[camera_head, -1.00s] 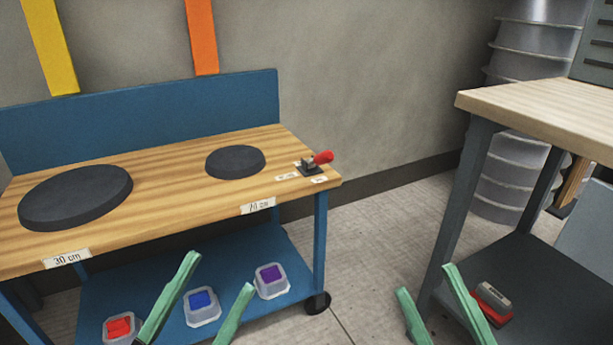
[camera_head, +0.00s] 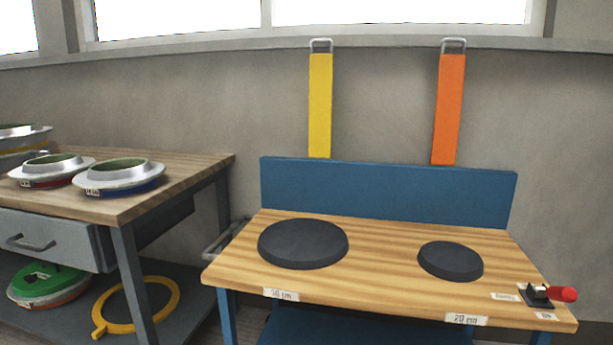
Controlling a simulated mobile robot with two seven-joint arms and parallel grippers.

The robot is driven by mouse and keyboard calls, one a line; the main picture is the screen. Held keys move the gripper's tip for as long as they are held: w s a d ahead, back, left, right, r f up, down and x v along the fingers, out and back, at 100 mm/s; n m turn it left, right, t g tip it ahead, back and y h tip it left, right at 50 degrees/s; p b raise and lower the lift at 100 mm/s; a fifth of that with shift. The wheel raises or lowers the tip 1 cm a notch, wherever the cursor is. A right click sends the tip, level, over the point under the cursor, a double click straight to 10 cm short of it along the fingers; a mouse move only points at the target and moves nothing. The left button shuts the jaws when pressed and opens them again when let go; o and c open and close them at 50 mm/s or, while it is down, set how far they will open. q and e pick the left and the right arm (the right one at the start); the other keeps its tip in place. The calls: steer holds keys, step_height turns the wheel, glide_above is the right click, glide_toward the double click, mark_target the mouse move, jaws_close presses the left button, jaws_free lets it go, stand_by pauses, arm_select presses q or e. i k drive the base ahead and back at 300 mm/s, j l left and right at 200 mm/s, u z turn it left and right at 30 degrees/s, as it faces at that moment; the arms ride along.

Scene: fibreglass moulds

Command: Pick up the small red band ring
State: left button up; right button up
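A silver flanged ring with a red band (camera_head: 48,184) lies on the wooden top of the left bench (camera_head: 185,172), at the far left. Its right side is partly covered by a similar silver ring with a blue band (camera_head: 122,188) in front of it. A larger ring with a yellow band (camera_head: 22,147) is behind it, cut by the picture edge. Neither of my grippers shows in the head view, so I cannot see whether they are open or shut.
A blue cart (camera_head: 385,205) with two dark discs (camera_head: 303,243) and a red-handled clamp (camera_head: 563,293) stands at the right. Below the left bench's drawer (camera_head: 45,240) lie a green disc (camera_head: 48,280) and a yellow ring (camera_head: 172,296). Straps (camera_head: 319,105) hang on the wall.

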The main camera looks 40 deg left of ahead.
mark_target(56, 170)
steer(key=u, duration=2.75)
